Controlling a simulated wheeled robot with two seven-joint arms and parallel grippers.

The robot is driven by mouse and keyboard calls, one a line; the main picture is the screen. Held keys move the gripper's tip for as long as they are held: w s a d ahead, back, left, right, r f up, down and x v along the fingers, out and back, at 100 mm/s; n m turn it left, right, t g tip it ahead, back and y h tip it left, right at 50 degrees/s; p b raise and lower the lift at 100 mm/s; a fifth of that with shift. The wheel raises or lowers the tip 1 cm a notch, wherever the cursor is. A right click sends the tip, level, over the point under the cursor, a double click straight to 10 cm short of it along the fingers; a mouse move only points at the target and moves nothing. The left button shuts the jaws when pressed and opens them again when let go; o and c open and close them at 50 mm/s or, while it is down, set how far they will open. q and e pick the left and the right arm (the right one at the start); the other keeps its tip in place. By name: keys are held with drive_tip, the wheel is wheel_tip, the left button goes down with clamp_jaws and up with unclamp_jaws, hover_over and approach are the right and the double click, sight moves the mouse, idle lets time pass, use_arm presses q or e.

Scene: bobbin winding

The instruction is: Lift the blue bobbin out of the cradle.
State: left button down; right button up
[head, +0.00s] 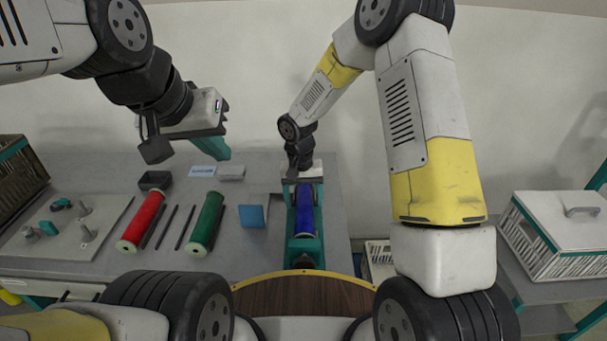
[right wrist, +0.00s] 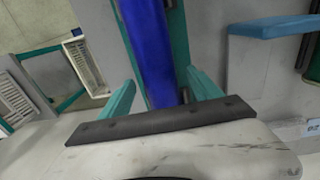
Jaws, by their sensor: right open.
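The blue bobbin (head: 304,208) lies lengthwise in the teal cradle (head: 304,246) at the front edge of the table. My right gripper (head: 304,187) is over the bobbin's far part, pointing down. In the right wrist view the bobbin (right wrist: 150,45) runs between the two teal fingers of my right gripper (right wrist: 160,85). The fingers are apart, with gaps to the bobbin visible on both sides. My left gripper (head: 212,148) hangs above the left part of the table, away from the bobbin. The spacing of its fingers is not clear.
A red bobbin (head: 142,220) and a green bobbin (head: 206,222) lie left of the cradle, with dark rods between them. A blue piece (head: 251,216) stands between the green bobbin and the cradle. A lidded white basket (head: 555,235) is at the right.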

drive_tip(key=shift+d+f, duration=0.1)
drive_tip(key=shift+f, duration=0.8)
drive_tip(key=shift+c, duration=0.4)
drive_tip(key=c, duration=1.4)
drive_tip(key=o, duration=1.5)
